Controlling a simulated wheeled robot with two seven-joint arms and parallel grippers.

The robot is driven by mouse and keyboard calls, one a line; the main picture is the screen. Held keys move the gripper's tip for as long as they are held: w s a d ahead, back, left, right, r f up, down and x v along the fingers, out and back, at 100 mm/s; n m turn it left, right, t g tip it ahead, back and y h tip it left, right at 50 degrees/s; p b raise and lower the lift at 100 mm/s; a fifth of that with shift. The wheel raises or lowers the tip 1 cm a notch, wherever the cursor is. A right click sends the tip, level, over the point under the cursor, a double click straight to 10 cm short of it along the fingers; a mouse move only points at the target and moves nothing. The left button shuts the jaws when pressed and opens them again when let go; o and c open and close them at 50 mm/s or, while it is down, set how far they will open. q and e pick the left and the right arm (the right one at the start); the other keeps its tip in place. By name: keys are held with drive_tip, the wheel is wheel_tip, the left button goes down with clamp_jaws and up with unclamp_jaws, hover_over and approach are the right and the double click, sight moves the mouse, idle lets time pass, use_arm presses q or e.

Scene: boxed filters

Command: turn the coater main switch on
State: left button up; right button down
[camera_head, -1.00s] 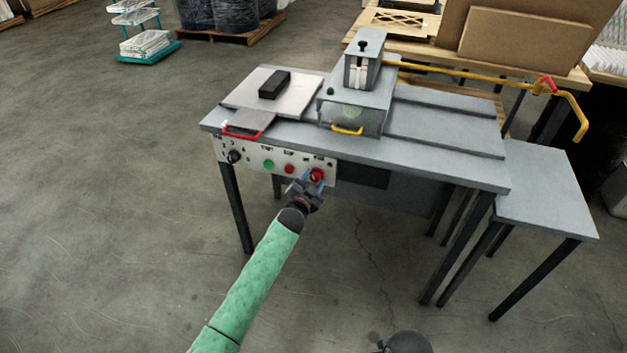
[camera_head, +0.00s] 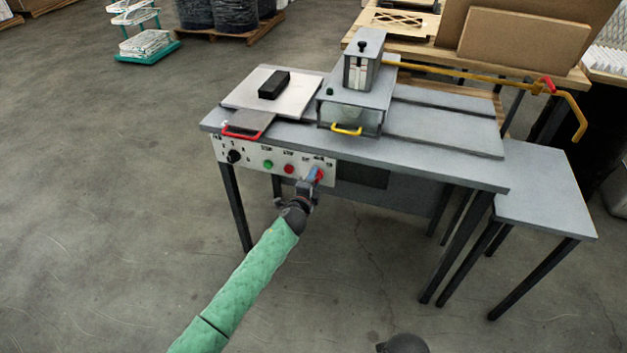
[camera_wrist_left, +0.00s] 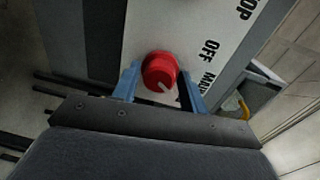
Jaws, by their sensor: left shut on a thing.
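The coater (camera_head: 420,150) is a grey metal bench with a white control panel (camera_head: 249,157) on its front edge. The main switch is a red round knob (camera_wrist_left: 157,70) with a white mark, beside the printed words OFF and MAIN in the left wrist view. In the head view the knob (camera_head: 320,175) is partly hidden at the panel's right end. My left gripper (camera_head: 315,176) is shut on the knob; its blue fingers (camera_wrist_left: 160,84) stand on either side of it. The white mark points down and slightly right in the wrist view. My right gripper is out of view.
The panel also carries a black knob (camera_head: 234,157), a green button (camera_head: 268,164) and a red button (camera_head: 289,169). A red handle (camera_head: 243,134) and a yellow handle (camera_head: 347,131) stick out above it. The floor in front is clear.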

use_arm(q)
drive_tip(key=shift+s+f+m, duration=0.1)
drive_tip(key=shift+f+m, duration=0.1)
drive_tip(key=shift+m, duration=0.9)
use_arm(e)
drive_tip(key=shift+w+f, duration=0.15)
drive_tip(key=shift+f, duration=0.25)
use_arm(q)
drive_tip(key=o, duration=0.8)
drive_tip(key=shift+c, duration=0.2)
drive_tip(key=b+v, duration=0.1)
drive_tip(key=v, duration=0.6)
drive_tip(key=shift+s, duration=0.35)
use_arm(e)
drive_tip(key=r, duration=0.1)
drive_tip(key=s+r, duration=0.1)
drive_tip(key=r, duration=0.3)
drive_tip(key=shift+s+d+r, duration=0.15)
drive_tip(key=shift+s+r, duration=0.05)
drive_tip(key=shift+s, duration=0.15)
